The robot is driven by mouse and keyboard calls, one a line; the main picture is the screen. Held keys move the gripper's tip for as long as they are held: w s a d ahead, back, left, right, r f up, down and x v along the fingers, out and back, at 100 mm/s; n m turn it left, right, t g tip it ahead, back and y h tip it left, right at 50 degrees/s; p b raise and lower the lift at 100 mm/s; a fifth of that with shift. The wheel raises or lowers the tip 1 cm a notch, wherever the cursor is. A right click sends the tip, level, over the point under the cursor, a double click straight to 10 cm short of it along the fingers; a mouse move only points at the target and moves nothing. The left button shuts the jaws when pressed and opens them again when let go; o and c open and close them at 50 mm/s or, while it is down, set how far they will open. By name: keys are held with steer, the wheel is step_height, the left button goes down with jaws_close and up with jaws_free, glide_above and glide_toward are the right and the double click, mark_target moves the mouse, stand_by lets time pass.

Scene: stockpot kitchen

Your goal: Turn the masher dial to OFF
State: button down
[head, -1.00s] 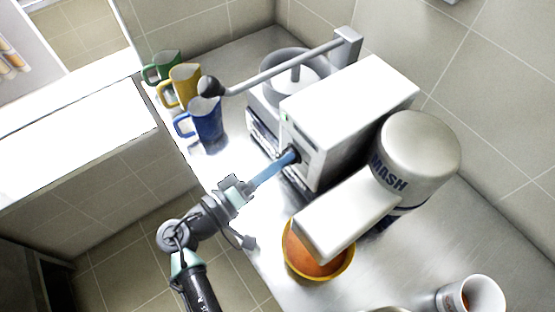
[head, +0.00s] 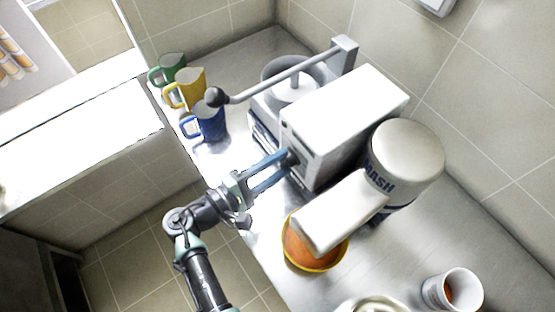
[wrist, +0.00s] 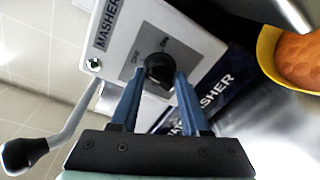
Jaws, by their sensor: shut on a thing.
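The masher dial (wrist: 158,72) is a round black knob on a grey plate on the front of the white masher control box (head: 345,110). Small labels sit around it in the wrist view, one to its left and one above it; the upper one seems to read ON. My gripper (head: 290,160) reaches the dial from the front. In the wrist view its two blue fingers stand on either side of the dial, and the gripper (wrist: 158,82) is shut on it. The fingertips hide the dial's sides, and I cannot tell where its mark points.
The white MASH machine (head: 405,160) overhangs an orange-filled yellow bowl (head: 328,267) right of my gripper. A lever with a dark ball (head: 215,97) extends over the blue mug (head: 207,122). Yellow (head: 187,90) and green (head: 167,70) mugs stand behind.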

steer(key=shift+r+n+p, duration=0.15)
steer(key=shift+n+p, duration=0.2)
steer(key=shift+n, duration=0.45)
steer(key=shift+c, duration=2.1)
jaws_free()
steer(key=b+v, duration=0.3)
steer(key=v, duration=1)
steer(key=shift+w, duration=0.15)
